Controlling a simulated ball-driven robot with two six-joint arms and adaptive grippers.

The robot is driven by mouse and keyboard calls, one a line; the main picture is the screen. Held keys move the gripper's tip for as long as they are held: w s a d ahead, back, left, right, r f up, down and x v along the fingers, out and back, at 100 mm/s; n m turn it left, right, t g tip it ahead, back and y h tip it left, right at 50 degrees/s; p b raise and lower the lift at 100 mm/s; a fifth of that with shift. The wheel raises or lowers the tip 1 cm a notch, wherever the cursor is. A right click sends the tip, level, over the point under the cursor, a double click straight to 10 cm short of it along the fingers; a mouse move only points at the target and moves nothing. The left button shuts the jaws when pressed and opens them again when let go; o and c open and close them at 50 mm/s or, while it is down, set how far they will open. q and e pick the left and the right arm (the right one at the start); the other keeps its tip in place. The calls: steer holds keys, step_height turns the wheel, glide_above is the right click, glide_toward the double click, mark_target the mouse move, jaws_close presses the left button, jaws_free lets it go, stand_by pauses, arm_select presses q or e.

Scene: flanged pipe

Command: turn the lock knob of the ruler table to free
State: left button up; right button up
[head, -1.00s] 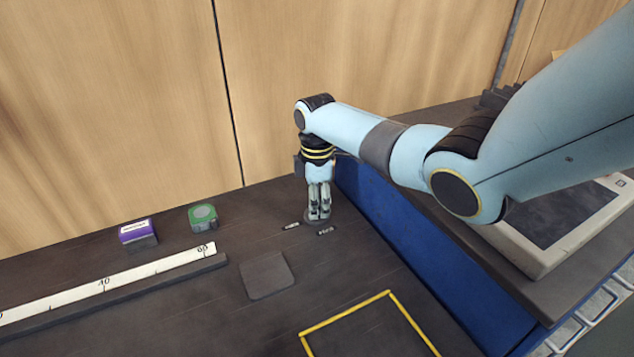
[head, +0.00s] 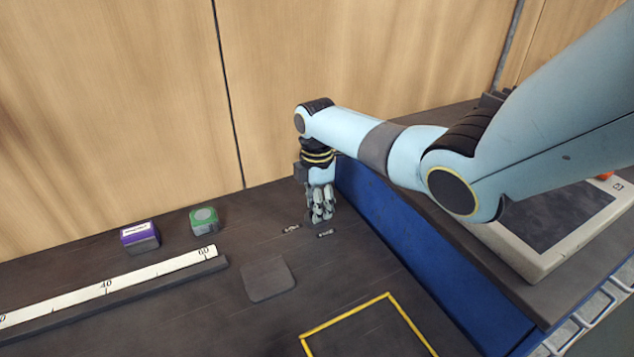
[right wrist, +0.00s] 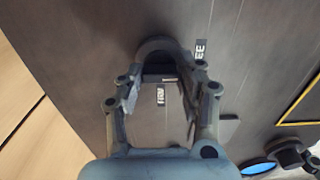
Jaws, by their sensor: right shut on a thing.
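The ruler table's lock knob (right wrist: 158,46) shows in the right wrist view as a dark rounded rim beyond my fingers; the rest of it is largely hidden. My right gripper (head: 320,217) points down over the knob at the table's back right, and its fingers are shut on the knob. It also fills the middle of the right wrist view (right wrist: 160,92). Two small white labels lie near it, a left one (head: 291,228) and a right one (head: 326,233). In the wrist view one label (right wrist: 200,50) ends in "EE". My left gripper is not in view.
The long white ruler (head: 108,286) lies at the left, with a purple box (head: 140,237) and a green tape measure (head: 203,221) behind it. A grey plate (head: 268,279) and a yellow outline (head: 345,312) lie in front. A blue wall (head: 430,262) stands close right of the gripper.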

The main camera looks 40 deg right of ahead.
steer(key=shift+w, duration=0.1)
steer(key=o, duration=1.1)
steer(key=shift+o, duration=0.2)
step_height(320, 180, up, 12)
